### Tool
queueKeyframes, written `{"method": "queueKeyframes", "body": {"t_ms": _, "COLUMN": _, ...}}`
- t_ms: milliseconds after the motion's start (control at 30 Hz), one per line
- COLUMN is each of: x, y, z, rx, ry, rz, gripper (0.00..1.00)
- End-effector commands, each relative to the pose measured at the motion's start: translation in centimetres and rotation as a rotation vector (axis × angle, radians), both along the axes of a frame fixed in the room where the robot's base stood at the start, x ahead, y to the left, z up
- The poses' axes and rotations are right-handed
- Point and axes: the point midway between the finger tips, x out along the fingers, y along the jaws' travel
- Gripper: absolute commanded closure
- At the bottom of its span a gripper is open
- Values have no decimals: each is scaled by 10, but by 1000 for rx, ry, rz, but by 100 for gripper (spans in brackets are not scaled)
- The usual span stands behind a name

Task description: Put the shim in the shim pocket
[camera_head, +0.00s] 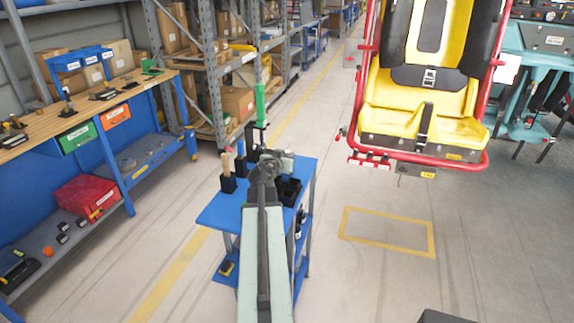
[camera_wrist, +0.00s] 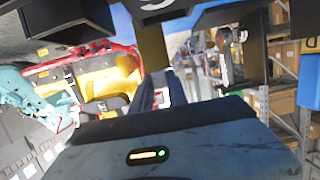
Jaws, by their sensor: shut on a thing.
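My gripper (camera_head: 271,160) is over the far part of the blue cart (camera_head: 217,211), beside the black tray there. In the wrist view its dark fingers (camera_wrist: 155,22) show at the top edge. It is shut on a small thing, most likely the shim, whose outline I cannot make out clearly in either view. I cannot pick out the shim pocket with certainty. The black open-topped tray (camera_head: 290,190) sits on the cart just right of my gripper, and its inside is dark.
A green-handled tool (camera_head: 260,103) stands upright on the cart behind my gripper. A wooden-handled tool stands in a black holder (camera_head: 228,184) at left. A yellow coaster seat (camera_head: 425,95) with a red frame is at right. A workbench (camera_head: 75,115) stands left; floor between is clear.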

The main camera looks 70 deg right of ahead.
Motion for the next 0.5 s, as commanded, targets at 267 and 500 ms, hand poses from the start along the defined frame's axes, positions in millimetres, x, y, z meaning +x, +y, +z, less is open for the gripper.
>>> {"method": "queueKeyframes", "body": {"t_ms": 267, "x": 0, "y": 0, "z": -2, "rx": 0, "ry": 0, "rz": 0, "gripper": 100}}
{"method": "queueKeyframes", "body": {"t_ms": 500, "x": -1, "y": 0, "z": -3, "rx": 0, "ry": 0, "rz": -1, "gripper": 59}}
